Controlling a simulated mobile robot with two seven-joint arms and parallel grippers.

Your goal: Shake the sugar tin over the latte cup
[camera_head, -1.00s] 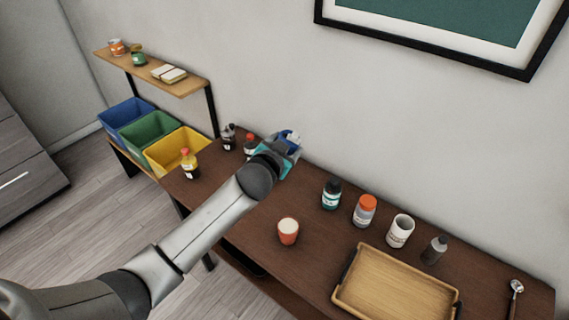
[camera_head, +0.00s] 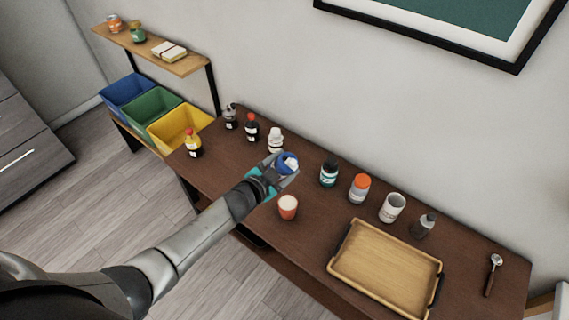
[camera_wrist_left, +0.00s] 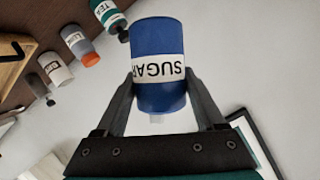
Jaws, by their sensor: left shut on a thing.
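My left gripper (camera_head: 281,166) is shut on the blue sugar tin (camera_head: 287,163). In the left wrist view the tin (camera_wrist_left: 158,62) sits between the two fingers, its SUGAR label upside down in the picture. In the head view the tin is above the dark table, just behind the cup. The latte cup (camera_head: 288,207), orange-red with a pale top, stands upright on the table, a little nearer than the gripper. It is not visible in the wrist view. My right gripper is not in view.
A dark TEA bottle (camera_head: 328,172), an orange-lidded jar (camera_head: 359,187), a white canister (camera_head: 391,208) and a grey bottle (camera_head: 423,226) line the table's back. A wooden tray (camera_head: 388,268) lies in front. A white bottle (camera_head: 275,140) stands behind the gripper. Bare table surrounds the cup.

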